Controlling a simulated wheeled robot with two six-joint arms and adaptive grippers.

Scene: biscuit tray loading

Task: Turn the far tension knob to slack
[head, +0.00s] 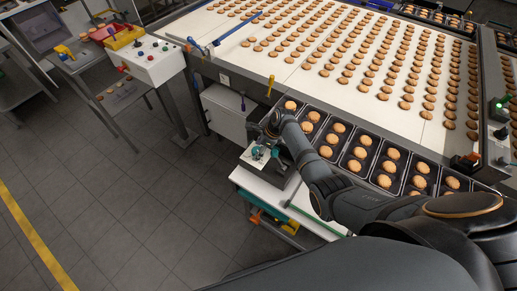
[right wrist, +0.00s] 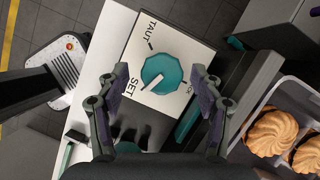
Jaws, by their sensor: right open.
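A teal faceted tension knob (right wrist: 161,74) sits on a white plate in the right wrist view. The plate reads TAUT at upper left and SET at lower left; a third label at the right is mostly hidden by a finger. A light mark on the knob seems to point towards SET. My right gripper (right wrist: 160,82) is open, one finger on each side of the knob, with visible gaps. In the head view my right gripper (head: 269,126) is over the small station beside the conveyor, near teal parts (head: 257,153). My left gripper is out of view.
Black trays of biscuits (head: 357,153) stand close to the right of the station; biscuits (right wrist: 270,132) also show beside my right finger. A wide conveyor (head: 330,45) lies behind. A white control box (head: 150,60) stands at left. The floor at left is clear.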

